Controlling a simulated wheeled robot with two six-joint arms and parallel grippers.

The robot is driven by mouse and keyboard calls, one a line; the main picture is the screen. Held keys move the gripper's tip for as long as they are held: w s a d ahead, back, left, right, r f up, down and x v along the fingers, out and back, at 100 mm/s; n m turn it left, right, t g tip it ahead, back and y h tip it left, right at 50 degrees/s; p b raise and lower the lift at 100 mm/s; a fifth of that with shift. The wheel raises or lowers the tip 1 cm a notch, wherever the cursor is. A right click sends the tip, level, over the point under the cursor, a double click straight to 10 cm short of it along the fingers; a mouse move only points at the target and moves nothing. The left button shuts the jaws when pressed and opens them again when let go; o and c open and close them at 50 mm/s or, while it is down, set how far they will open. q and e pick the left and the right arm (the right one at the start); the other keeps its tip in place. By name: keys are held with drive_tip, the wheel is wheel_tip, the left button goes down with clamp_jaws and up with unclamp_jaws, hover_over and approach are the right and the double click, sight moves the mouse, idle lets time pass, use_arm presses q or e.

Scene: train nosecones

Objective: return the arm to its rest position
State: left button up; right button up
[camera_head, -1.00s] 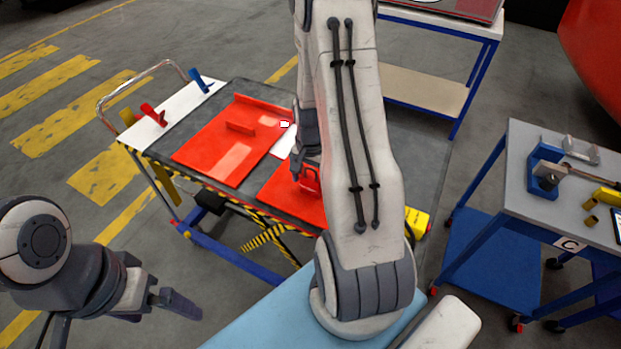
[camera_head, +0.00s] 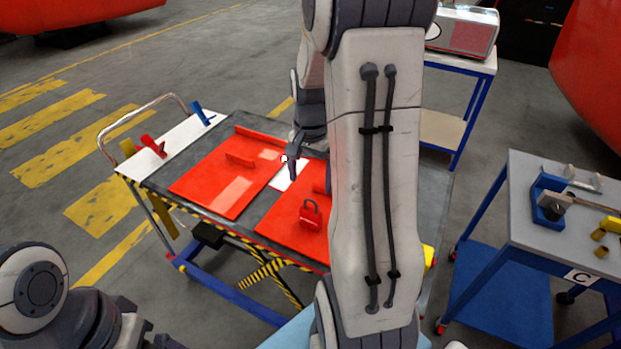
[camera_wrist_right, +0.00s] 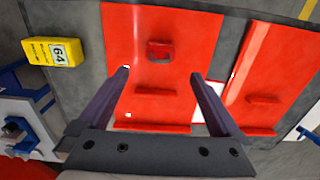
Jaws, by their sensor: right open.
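My right arm crosses the middle of the head view and hides part of the lift table. My right gripper (camera_head: 291,167) hangs above the table, over the white strip between two red panels. In the right wrist view its two dark fingers (camera_wrist_right: 160,75) are wide apart with nothing between them. A red padlock-shaped piece (camera_head: 310,215) stands on the nearer red panel (camera_head: 283,222), clear of the gripper. It also shows beyond the fingertips in the right wrist view (camera_wrist_right: 160,51). My left gripper (camera_head: 162,342) is mostly cut off at the lower left edge.
The lift table (camera_head: 155,183) also carries another red panel (camera_head: 213,190) and a white board (camera_head: 178,137) with red and blue clamps. A grey-topped cart (camera_head: 530,225) with tools stands to the right. A white-topped cart (camera_head: 465,62) stands behind my arm.

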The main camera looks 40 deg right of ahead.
sight(310, 210)
idle(0.5)
wheel_tip(310, 210, down, 12)
drive_tip(key=p, duration=0.2)
drive_tip(key=shift+f+p, duration=0.2)
drive_tip(key=shift+p, duration=0.2)
drive_tip(key=shift+w+r, duration=0.1)
drive_tip(key=shift+r, duration=0.8)
